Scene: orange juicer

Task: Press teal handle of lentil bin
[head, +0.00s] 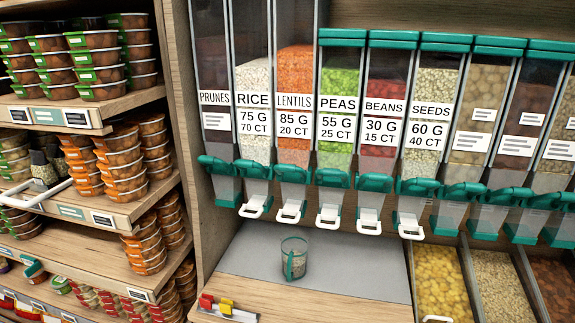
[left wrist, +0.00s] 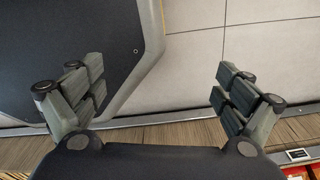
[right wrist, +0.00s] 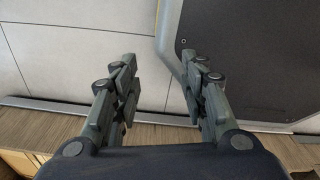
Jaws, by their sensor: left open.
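The lentil bin (head: 294,75) is a clear dispenser full of orange lentils, labelled LENTILS, in the upper middle of the head view. Its teal handle (head: 292,173) sits at the front below the label, with a white pull (head: 290,212) under it. A clear cup with a teal handle (head: 294,258) stands on the grey counter below the bins. My left gripper (left wrist: 160,80) is open and empty above the floor in the left wrist view. My right gripper (right wrist: 166,85) is open and empty in the right wrist view. Neither gripper shows near the bin.
The rice bin (head: 253,85) is left of the lentils and the peas bin (head: 340,85) is right, close together. Red and yellow clips (head: 216,305) lie at the counter's front. Shelves of stacked tubs (head: 100,150) stand left. Open food trays (head: 443,285) are at lower right.

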